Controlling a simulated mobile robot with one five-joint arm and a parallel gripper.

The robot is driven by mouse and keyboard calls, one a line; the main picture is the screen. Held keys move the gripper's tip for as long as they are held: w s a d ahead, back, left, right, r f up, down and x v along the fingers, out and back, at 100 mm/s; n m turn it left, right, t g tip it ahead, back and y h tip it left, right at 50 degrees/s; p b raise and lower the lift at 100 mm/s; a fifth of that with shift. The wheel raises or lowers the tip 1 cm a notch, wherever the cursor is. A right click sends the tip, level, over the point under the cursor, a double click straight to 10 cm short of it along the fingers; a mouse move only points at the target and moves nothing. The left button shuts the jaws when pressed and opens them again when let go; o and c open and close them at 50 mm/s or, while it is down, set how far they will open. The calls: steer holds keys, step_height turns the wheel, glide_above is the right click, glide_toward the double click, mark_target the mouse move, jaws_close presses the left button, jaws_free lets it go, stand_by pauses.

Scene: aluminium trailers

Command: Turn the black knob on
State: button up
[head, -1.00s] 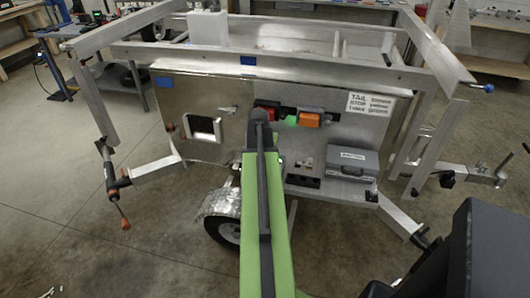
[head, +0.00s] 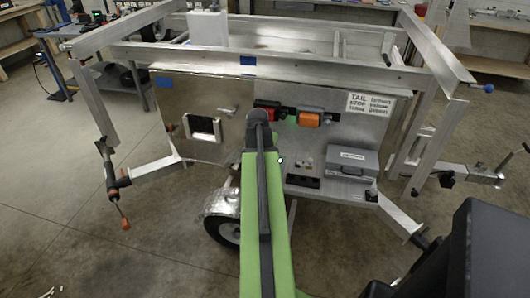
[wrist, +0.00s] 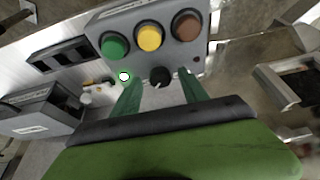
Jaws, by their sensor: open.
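The black knob (wrist: 160,77) sits on the lower part of a grey control box (wrist: 125,22) in the wrist view, with a light pointer mark on it. Above it on the box are a green button (wrist: 114,45), a yellow button (wrist: 150,36) and a brown-red button (wrist: 187,27). My gripper (wrist: 157,88) is open, with one green finger to the left of the knob and one to the right. I cannot tell whether either finger touches it. In the head view my green arm hides the gripper, and I cannot make out the knob there.
In the head view an aluminium trailer frame (head: 300,62) surrounds the panel. A grey case (head: 352,160) stands on a shelf at the right of my arm. Red and orange lights (head: 309,119) sit above it. A wheel (head: 226,231) is below left.

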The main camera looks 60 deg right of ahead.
steer(key=p+v, duration=1.5)
steer(key=v, duration=0.2)
steer(key=shift+a+p, duration=0.15)
steer(key=shift+p, duration=0.2)
steer(key=shift+s+r, duration=0.1)
steer(key=w+a+n+t, duration=0.1)
steer(key=w+a+n, duration=0.3)
steer(key=w+a, duration=1.05)
steer(key=w+a+n+y, duration=0.15)
steer(key=w+a, duration=0.25)
steer(key=a, duration=0.6)
steer(key=w+a+n+y, duration=0.1)
steer(key=w+a+n, duration=0.25)
steer(key=a, duration=0.65)
steer(key=s+a+f+n+g+y, duration=0.1)
steer(key=s+a+n, duration=0.1)
steer(key=a, duration=0.7)
steer(key=s+a+n+g, duration=0.1)
steer(key=s+a+n, duration=0.1)
steer(key=a, duration=0.6)
steer(key=shift+a+f+n+y, duration=0.35)
steer(key=shift+f+n, duration=0.05)
steer(key=shift+n, duration=0.4)
